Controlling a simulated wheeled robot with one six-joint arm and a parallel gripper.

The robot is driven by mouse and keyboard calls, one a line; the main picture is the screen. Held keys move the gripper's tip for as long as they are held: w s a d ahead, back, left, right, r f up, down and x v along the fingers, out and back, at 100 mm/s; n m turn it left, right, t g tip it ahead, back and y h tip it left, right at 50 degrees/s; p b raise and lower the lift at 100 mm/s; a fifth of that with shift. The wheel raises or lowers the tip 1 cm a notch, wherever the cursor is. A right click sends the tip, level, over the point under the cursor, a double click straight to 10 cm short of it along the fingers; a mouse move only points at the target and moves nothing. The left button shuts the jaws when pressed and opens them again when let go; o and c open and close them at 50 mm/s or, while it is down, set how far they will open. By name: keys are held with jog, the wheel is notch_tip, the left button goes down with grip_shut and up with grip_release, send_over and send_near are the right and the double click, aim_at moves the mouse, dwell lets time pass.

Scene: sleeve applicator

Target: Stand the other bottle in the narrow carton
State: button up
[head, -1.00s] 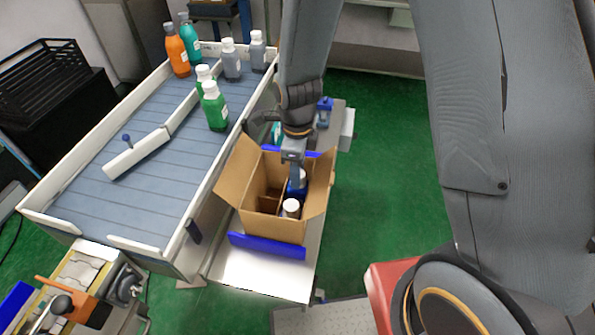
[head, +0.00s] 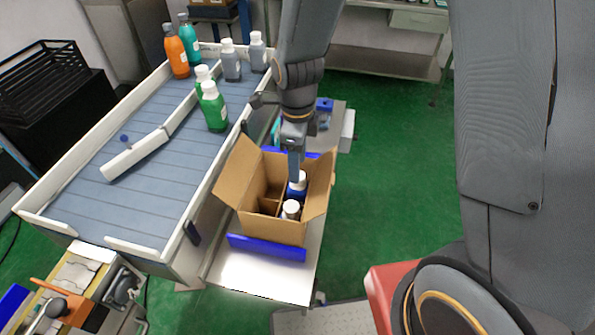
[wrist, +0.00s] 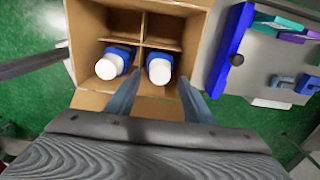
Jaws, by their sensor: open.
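The narrow carton (head: 276,230) stands open with its flaps spread. In the wrist view the carton (wrist: 88,28) has dividers making compartments; the two nearer ones each hold an upright blue bottle with a white cap. The left bottle (wrist: 110,64) leans a little in the picture. The right bottle (wrist: 159,68) lies between my finger lines. In the head view one bottle (head: 291,210) is nearer and the other (head: 298,186) is just under my gripper. The two farther compartments look empty. My gripper (head: 294,178) is open above the carton, its fingers (wrist: 158,98) apart and holding nothing.
A blue rail (head: 267,247) borders the carton on its white stand (head: 262,275). The conveyor (head: 150,140) at left carries green bottles (head: 214,108), grey bottles (head: 231,62), an orange bottle (head: 176,52) and a teal bottle (head: 188,30). Green floor is free at right.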

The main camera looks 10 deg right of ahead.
notch_tip(320, 180, up, 8)
jog(key=b, duration=0.1)
jog(key=s+d+n, duration=0.1)
jog(key=d+n, duration=0.1)
jog(key=n, duration=0.1)
jog(key=s+d+n, duration=0.1)
jog(key=d+n, duration=0.1)
jog(key=n, duration=0.1)
jog(key=d+n, duration=0.2)
jog(key=n, duration=0.1)
jog(key=shift+s+d+t, duration=0.2)
jog(key=shift+s+t, duration=0.1)
jog(key=shift+s, duration=0.1)
jog(key=s+d+n, duration=0.4)
jog(key=d+n, duration=0.2)
jog(key=n, duration=0.6)
jog(key=shift+s+d+f+n+t, duration=0.15)
jog(key=shift+s+n+t, duration=0.15)
jog(key=shift+s+n, duration=0.1)
jog(key=shift+c, duration=0.4)
